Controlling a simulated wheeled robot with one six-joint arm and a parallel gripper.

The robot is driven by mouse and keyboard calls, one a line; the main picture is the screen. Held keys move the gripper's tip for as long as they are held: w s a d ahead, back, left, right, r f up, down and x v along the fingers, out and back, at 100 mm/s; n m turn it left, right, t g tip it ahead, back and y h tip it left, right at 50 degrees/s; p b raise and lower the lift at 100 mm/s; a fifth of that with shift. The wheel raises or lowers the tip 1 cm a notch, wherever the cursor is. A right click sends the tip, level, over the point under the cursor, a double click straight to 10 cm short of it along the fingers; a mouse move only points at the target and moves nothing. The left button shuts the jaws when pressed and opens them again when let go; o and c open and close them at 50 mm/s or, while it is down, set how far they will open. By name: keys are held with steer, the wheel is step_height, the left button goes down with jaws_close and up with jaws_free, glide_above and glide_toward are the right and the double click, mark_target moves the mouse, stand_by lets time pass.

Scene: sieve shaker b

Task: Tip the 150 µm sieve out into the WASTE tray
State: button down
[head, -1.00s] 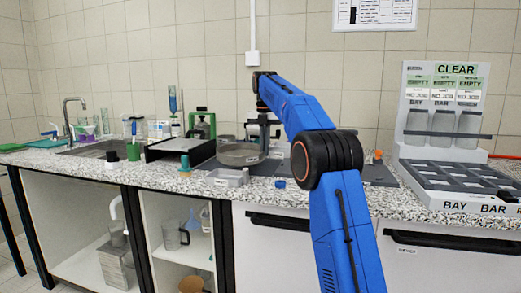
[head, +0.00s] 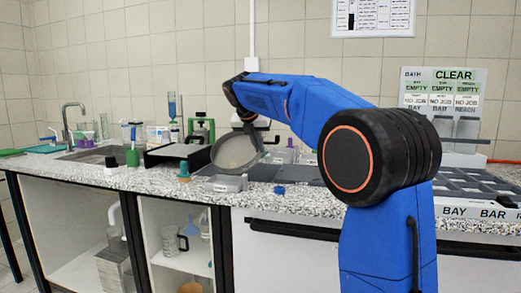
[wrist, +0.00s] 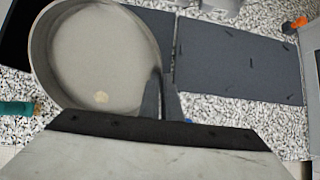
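The round, grey-rimmed sieve (head: 236,152) is off the counter and tilted, its open face toward the head camera. My gripper (head: 261,144) is shut on its right rim. In the wrist view the sieve (wrist: 95,45) fills the upper left, with one gripper finger (wrist: 160,100) at its rim. A small pale patch lies on the mesh near the lower edge. A small grey tray (head: 222,184) stands on the counter's front edge below the sieve. Its label is too small to read, so I cannot confirm that it is the WASTE tray.
A blue cap (head: 279,190) lies to the right. Dark mats (wrist: 240,55) cover the counter behind. The compartment rack (head: 470,188) is far right.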

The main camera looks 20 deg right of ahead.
steer(key=shift+s+a+r+t+h, duration=0.55)
steer(key=shift+s+a+t+h, duration=0.25)
steer(key=shift+t+h, duration=0.25)
steer(key=s+a+t+h, duration=0.6)
steer(key=s+t+h, duration=0.1)
steer(key=t, duration=0.1)
steer(key=shift+a+r, duration=0.15)
steer(key=shift+r, duration=0.15)
steer(key=shift+s, duration=0.1)
steer(key=shift+r, duration=0.1)
stand_by(0.4)
step_height(320, 180, up, 5)
steer(key=g+y, duration=0.7)
steer(key=g, duration=0.1)
steer(key=g+y, duration=0.7)
steer(key=shift+g, duration=0.35)
stand_by(0.6)
